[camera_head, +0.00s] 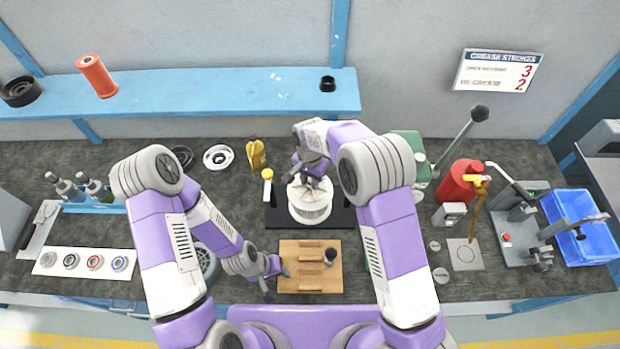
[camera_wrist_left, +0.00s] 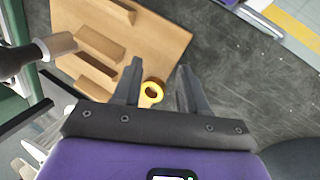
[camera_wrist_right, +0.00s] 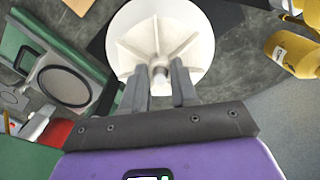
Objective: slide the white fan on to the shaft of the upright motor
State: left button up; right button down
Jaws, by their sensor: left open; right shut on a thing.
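The white fan (camera_head: 310,207) is a ribbed round drum above the black plate (camera_head: 346,217) at the bench middle. In the right wrist view the fan (camera_wrist_right: 190,30) shows a disc with radial ribs and a central hub. My right gripper (camera_head: 312,180) is over the fan; in its wrist view its fingers (camera_wrist_right: 163,82) are closed on the hub. The upright motor and shaft are not visible; the fan and arm cover that spot, so I cannot tell whether the fan is on the shaft. My left gripper (camera_head: 276,282) is open at the wooden block's left edge.
The wooden block (camera_head: 292,252) is in front of the plate; a yellow ring (camera_wrist_left: 152,92) shows between my left fingers. A yellow-capped bottle (camera_head: 267,185) and yellow tool (camera_head: 256,155) are left of the fan. A red can (camera_head: 457,185) and blue bin (camera_head: 590,235) are at right.

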pick_arm(q)
jog(key=shift+f+b, duration=0.3)
jog(key=shift+f, duration=0.05)
pick_arm(e)
jog(key=shift+f, duration=0.45)
dwell(0.4)
jog(key=c, duration=0.8)
grip_release()
pick_arm(q)
notch_tip(320, 180, up, 5)
jog(key=p, duration=0.4)
jog(key=shift+p, duration=0.4)
pick_arm(e)
notch_tip(320, 180, up, 8)
jog(key=shift+f, duration=0.1)
pick_arm(q)
jog(key=shift+f, duration=0.1)
pick_arm(e)
jog(key=shift+f, duration=0.1)
